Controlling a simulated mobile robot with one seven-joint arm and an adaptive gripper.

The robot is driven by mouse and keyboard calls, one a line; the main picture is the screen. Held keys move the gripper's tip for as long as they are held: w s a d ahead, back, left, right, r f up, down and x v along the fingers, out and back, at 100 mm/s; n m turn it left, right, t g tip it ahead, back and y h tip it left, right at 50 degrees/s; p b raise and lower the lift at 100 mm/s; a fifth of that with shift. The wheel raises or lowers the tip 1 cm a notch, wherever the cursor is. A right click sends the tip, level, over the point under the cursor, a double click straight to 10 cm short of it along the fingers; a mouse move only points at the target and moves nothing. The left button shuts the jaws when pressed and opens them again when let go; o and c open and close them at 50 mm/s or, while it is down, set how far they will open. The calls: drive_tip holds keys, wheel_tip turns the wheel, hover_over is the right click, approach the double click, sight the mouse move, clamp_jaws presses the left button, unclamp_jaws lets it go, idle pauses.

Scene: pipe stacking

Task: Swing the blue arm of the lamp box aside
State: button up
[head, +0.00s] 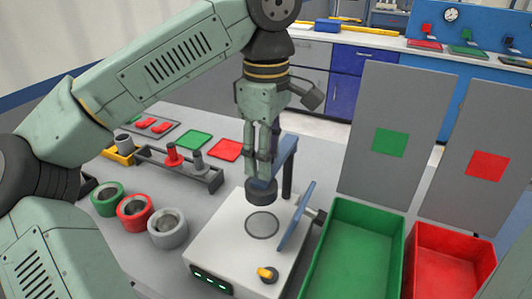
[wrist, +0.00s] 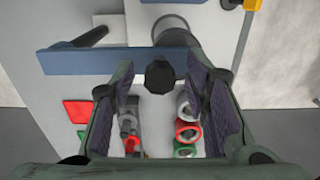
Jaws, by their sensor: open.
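The lamp box (head: 215,246) is a white box with a dark ring on top, green lights and a yellow knob. Its blue arm (head: 287,150) runs from a black post (head: 287,183) toward the left and carries a black lamp head (head: 261,193) over the ring. In the wrist view the blue arm (wrist: 90,61) crosses as a bar, with a black knob (wrist: 160,75) at its near edge. My gripper (head: 262,172) is just above the lamp head. Its fingers (wrist: 160,95) are apart, with the knob between them in the picture; contact cannot be told.
A blue paddle (head: 297,216) stands tilted at the box's right side. A green bin (head: 340,268) and a red bin (head: 450,265) lie farther right. Green, red and grey rings (head: 167,228) and a grey rack (head: 180,170) are to the left.

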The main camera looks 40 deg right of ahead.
drive_tip(key=shift+f, duration=0.2)
clamp_jaws()
idle(0.5)
idle(0.3)
